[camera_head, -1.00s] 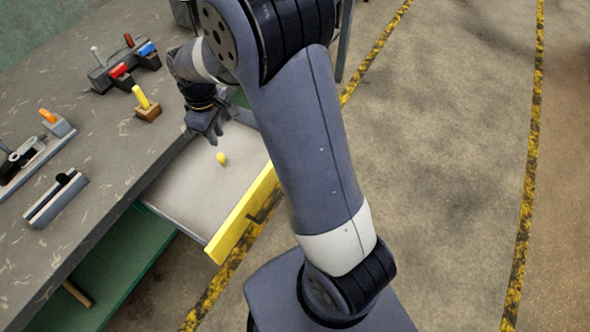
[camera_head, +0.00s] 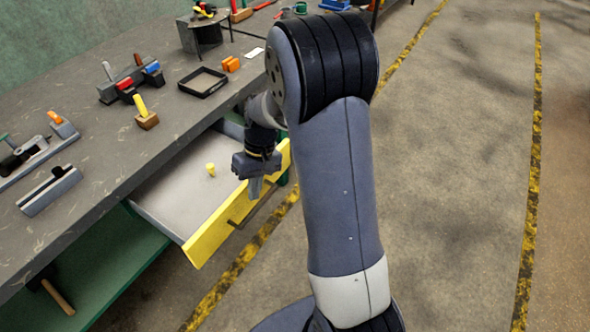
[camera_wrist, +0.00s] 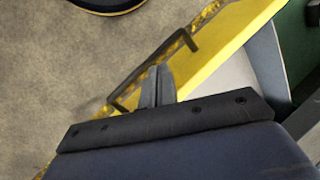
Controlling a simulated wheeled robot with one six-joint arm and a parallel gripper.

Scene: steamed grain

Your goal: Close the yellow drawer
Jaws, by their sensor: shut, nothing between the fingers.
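The yellow drawer (camera_head: 208,241) is pulled out from under the grey workbench, and its pale inside is in view. Its yellow front carries a dark bar handle (camera_head: 258,207). My gripper (camera_head: 255,190) is shut and empty, pointing down near the drawer front by the handle. In the wrist view, the fingertips (camera_wrist: 157,72) overlap the yellow front (camera_wrist: 230,35) and lie close to the handle (camera_wrist: 150,70); I cannot tell whether they touch it.
The workbench (camera_head: 95,160) holds several tools, an empty black tray (camera_head: 203,82) and a wooden block with a yellow peg (camera_head: 146,115). A green shelf (camera_head: 100,265) lies below, with a wooden-handled tool (camera_head: 58,297). The floor (camera_head: 450,180) at the right is clear.

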